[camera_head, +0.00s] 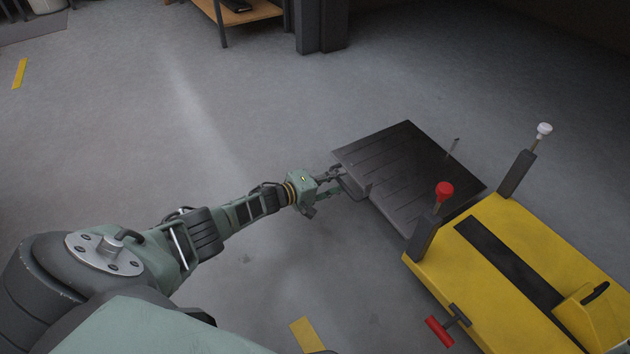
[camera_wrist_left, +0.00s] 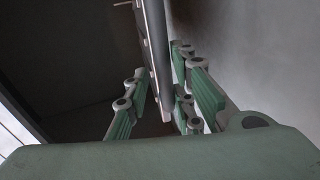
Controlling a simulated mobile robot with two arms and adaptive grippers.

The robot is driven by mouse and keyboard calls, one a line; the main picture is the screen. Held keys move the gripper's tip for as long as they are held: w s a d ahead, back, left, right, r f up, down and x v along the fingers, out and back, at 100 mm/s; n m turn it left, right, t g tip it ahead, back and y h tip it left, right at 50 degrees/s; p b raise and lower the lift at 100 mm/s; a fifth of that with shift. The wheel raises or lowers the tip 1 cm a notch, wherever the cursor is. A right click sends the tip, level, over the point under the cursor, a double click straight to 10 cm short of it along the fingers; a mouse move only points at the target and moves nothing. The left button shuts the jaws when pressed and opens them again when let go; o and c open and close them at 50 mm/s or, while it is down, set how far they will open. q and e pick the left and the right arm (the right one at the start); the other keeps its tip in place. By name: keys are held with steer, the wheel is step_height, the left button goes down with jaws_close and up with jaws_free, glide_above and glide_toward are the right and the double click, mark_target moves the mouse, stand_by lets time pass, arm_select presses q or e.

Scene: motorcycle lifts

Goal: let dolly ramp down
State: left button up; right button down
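The yellow dolly (camera_head: 497,262) stands at the right in the head view. Its dark, ribbed ramp plate (camera_head: 405,172) extends from its far end; I cannot tell exactly how steeply it is tilted. My left gripper (camera_head: 337,181) is at the ramp's left edge, with its fingers spread. In the left wrist view, the left gripper (camera_wrist_left: 160,85) has one finger on each side of the ramp's edge (camera_wrist_left: 155,45), with narrow gaps showing. Contact at the fingertips is unclear. My right gripper is not in view.
A red knob (camera_head: 444,190) and a white knob (camera_head: 544,129) top posts on the dolly. A red handle (camera_head: 439,331) sticks out at its near side. A wooden shelf (camera_head: 250,13) and a dark column (camera_head: 320,25) stand at the back. The floor left of the ramp is clear.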

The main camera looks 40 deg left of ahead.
arm_select(q)
steer(key=v, duration=1.1)
